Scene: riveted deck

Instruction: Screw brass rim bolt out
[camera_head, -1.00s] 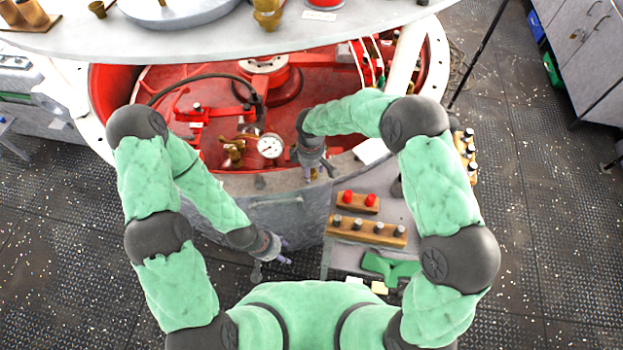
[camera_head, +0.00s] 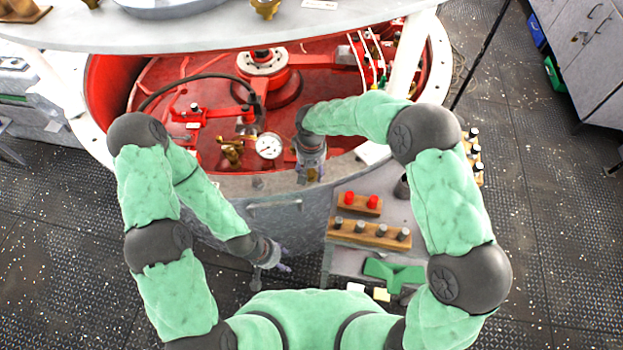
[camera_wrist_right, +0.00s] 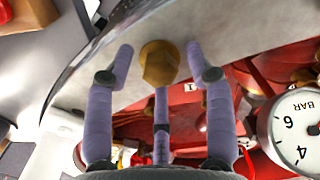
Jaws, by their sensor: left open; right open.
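The brass rim bolt (camera_wrist_right: 159,63) shows in the right wrist view as a hex head on the pale metal rim (camera_wrist_right: 228,22). My right gripper (camera_wrist_right: 160,62) is open, with one finger left of the bolt head, one right of it and a third below. Gaps show between the head and the side fingers. In the head view my right gripper (camera_head: 311,176) is over the front rim of the red vessel, and its fingers are hard to make out. My left gripper (camera_head: 284,267) is open and empty, low in front of the vessel wall.
A pressure gauge (camera_head: 269,146) and a brass valve (camera_head: 231,151) stand just left of my right gripper. Wooden blocks with red-topped pegs (camera_head: 359,203) and grey-topped pegs (camera_head: 370,233) sit on the side bench.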

